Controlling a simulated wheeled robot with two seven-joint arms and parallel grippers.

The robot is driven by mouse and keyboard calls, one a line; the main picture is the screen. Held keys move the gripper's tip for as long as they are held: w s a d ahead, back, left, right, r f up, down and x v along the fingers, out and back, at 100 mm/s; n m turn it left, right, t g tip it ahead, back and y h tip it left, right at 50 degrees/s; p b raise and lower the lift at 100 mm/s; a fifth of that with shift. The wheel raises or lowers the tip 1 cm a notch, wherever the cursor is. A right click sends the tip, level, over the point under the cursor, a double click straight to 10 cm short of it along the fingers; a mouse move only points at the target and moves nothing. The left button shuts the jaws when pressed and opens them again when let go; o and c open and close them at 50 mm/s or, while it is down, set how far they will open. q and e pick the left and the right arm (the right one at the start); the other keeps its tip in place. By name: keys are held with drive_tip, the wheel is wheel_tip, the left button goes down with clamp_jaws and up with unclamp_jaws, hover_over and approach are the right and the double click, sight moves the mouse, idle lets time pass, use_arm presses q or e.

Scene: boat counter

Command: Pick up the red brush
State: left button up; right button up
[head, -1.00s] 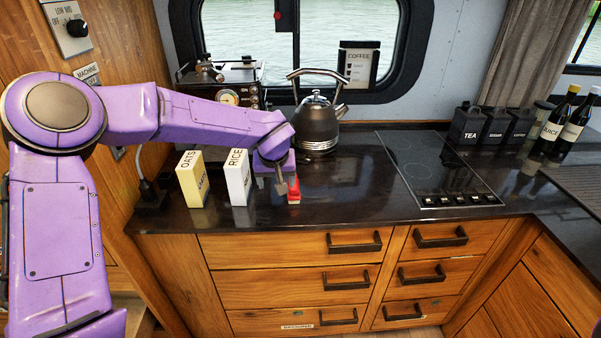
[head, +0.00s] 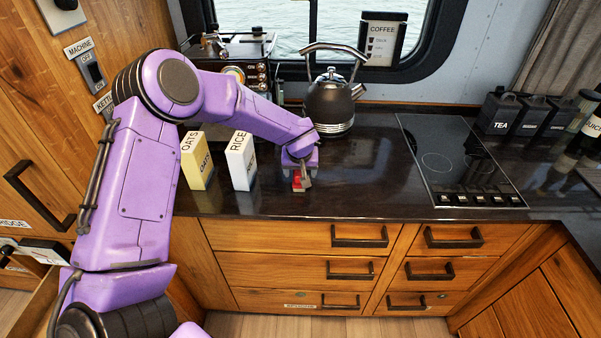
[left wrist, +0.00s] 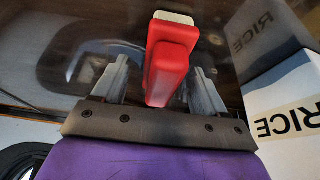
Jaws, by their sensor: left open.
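The red brush (head: 298,180) stands on the dark counter, right of the rice box, near the counter's front edge. In the left wrist view the red brush (left wrist: 168,60) rises between the two fingers, with a pale part at its far end. My left gripper (head: 300,184) is over the brush from above and partly hides it. In the left wrist view my left gripper (left wrist: 155,90) is open, one finger on each side of the brush, with a gap at the left finger. My right gripper is not in view.
The white rice box (head: 240,161) stands close left of the brush, with the yellow oats box (head: 197,160) beyond it. A kettle (head: 331,103) stands behind. The counter (head: 375,170) is clear to the right, up to the hob (head: 458,165).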

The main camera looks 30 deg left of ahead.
use_arm(q)
drive_tip(key=shift+f, duration=0.2)
drive_tip(key=shift+s+a+r, duration=0.1)
drive_tip(key=shift+s, duration=0.05)
drive_tip(key=c, duration=1.2)
drive_tip(key=shift+o, duration=0.2)
drive_tip(key=shift+r, duration=0.35)
wheel_tip(320, 180, up, 3)
drive_tip(key=shift+f+b, duration=0.15)
drive_tip(key=shift+b, duration=0.2)
drive_tip(key=s+r, duration=0.1)
drive_tip(key=s+d+r, duration=0.1)
drive_tip(key=r, duration=0.1)
drive_tip(key=s+d+r+b, duration=0.1)
drive_tip(key=shift+s+r, duration=0.15)
drive_tip(key=shift+r, duration=0.05)
drive_tip(key=s+d+r+b, duration=0.2)
drive_tip(key=s+d+r, duration=0.2)
drive_tip(key=s, duration=0.5)
drive_tip(key=shift+d+r, duration=0.4)
drive_tip(key=shift+r, duration=0.2)
